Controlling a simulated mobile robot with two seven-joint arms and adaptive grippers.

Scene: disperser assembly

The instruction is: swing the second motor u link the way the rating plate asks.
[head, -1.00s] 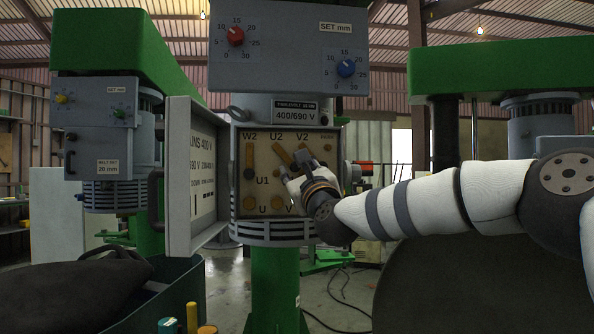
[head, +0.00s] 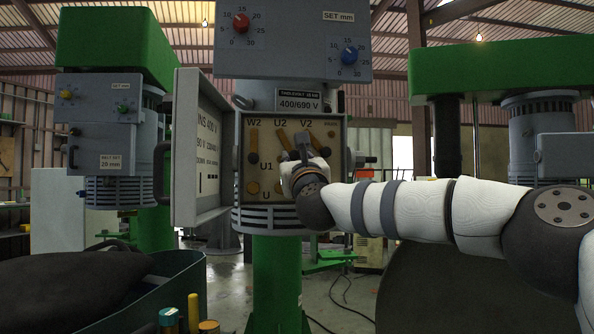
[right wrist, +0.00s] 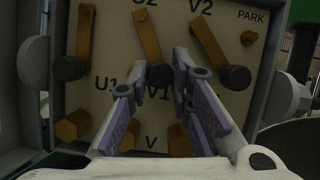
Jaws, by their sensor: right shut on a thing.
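The open terminal box (head: 265,185) on the central machine holds three brass links. The W2 link (head: 253,140) hangs nearly straight; the right wrist view shows it at left (right wrist: 84,35). The middle link, from U2 (head: 283,138), slants slightly right down to a dark round end; it shows between my fingers in the right wrist view (right wrist: 148,38). The V2 link (right wrist: 207,35) slants more to the right. My right gripper (right wrist: 156,82) is shut on the middle link's lower end, its exact contact partly hidden. The rating plate (head: 299,104) reads 400/690 V. My left gripper is out of view.
The box's open door (head: 200,150) stands out at the left, with a MAINS 400 V label. A control panel with red (head: 241,23) and blue knobs overhangs the box. A dark green bin (head: 165,285) with a black bag is at lower left.

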